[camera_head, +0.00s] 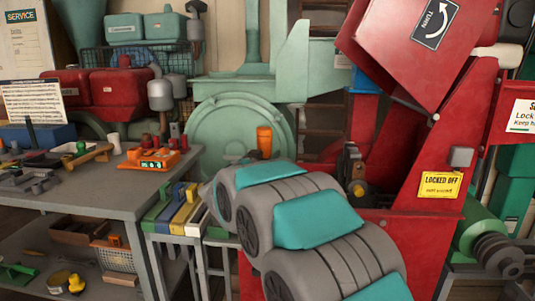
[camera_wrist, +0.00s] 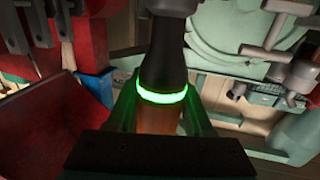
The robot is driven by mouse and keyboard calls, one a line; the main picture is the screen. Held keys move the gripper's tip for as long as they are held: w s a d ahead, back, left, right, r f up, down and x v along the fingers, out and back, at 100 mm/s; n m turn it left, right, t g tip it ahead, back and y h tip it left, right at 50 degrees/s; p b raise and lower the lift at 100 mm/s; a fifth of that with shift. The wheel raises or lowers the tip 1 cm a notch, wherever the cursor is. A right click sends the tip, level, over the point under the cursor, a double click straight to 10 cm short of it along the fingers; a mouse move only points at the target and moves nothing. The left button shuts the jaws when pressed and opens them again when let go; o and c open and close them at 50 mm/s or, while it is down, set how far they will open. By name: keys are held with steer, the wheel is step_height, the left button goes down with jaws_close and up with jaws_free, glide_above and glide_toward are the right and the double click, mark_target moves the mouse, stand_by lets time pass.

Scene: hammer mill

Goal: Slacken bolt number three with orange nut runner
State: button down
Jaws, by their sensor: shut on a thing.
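The orange nut runner (camera_wrist: 158,118) is in my gripper (camera_wrist: 160,85), between its green-lit jaws. In the wrist view it has an orange body, a glowing green ring and a dark nose pointing away from the camera. In the head view an orange cylinder (camera_head: 264,138), apparently its rear end, stands up behind my arm. My gripper itself is hidden there by my arm. The round pale green mill cover (camera_head: 205,130) is behind the tool in the head view and at the upper right of the wrist view (camera_wrist: 222,35). I cannot make out numbered bolts; the nose tip is out of frame.
The grey workbench (camera_head: 95,190) at left carries an orange device with a green display (camera_head: 155,159) and several tools. Coloured bars (camera_head: 172,208) lie on a low stand. The red mill housing (camera_head: 410,235), with a yellow "locked off" tag (camera_head: 440,185), blocks the right.

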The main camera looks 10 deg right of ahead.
steer(key=shift+r+p, duration=1.9)
steer(key=shift+r, duration=0.5)
steer(key=shift+s+a+f, duration=0.1)
